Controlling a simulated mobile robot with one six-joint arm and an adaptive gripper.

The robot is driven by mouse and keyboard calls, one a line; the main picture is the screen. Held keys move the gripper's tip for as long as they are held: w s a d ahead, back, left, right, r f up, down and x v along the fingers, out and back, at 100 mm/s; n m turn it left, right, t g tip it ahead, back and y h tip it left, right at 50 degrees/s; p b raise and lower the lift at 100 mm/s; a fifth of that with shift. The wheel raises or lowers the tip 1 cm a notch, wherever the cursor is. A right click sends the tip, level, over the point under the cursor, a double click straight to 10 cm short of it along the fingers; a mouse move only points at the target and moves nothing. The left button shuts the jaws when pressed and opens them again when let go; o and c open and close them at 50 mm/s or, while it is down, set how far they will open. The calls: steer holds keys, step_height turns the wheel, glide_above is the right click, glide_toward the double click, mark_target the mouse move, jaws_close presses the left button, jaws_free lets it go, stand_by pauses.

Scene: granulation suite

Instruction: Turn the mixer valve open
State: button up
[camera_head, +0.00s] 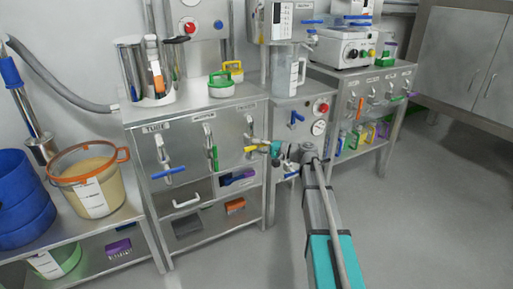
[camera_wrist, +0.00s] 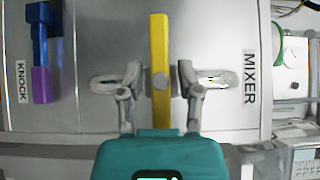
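The mixer valve has a long yellow handle (camera_wrist: 159,50), seen upright in the wrist view next to the MIXER label (camera_wrist: 250,78). In the head view the yellow handle (camera_head: 256,149) sticks out from the front of the steel cabinet. My gripper (camera_wrist: 159,78) is open, with one finger on each side of the handle near its round pivot. Narrow gaps show between the fingers and the handle. In the head view my gripper (camera_head: 272,148) hides part of the valve.
A blue handle (camera_head: 169,172) and a green handle (camera_head: 214,157) sit on the cabinet front. A blue valve (camera_head: 296,117) is above my gripper. The floor at right is clear.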

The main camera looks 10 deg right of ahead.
jaws_close()
steer(key=shift+a, duration=0.25)
steer(key=shift+d, duration=0.2)
